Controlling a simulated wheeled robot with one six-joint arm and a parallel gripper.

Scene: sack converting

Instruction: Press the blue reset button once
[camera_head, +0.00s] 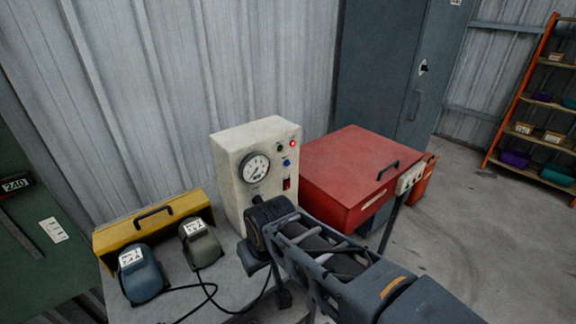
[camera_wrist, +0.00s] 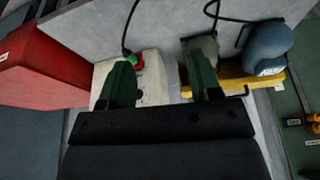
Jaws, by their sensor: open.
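The blue reset button (camera_head: 287,162) is a small round knob on the front of a cream control box (camera_head: 231,173). It sits below a lit red lamp and above a red switch (camera_head: 287,184), right of a round gauge (camera_head: 255,168). My gripper (camera_wrist: 160,84) shows in the wrist view as two dark green fingers, apart with nothing between them. The control box (camera_wrist: 153,80) lies behind them there; I cannot make out the blue button in that view. In the head view my arm's end is low in front of the box, and the fingertips are mostly hidden.
A red cabinet (camera_head: 335,167) stands right of the box. A yellow case (camera_head: 152,222) and two foot pedals, one blue-grey (camera_head: 140,275) and one grey-green (camera_head: 200,243), sit left on the grey table, with black cables. Shelves (camera_head: 530,100) stand far right; open floor lies before them.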

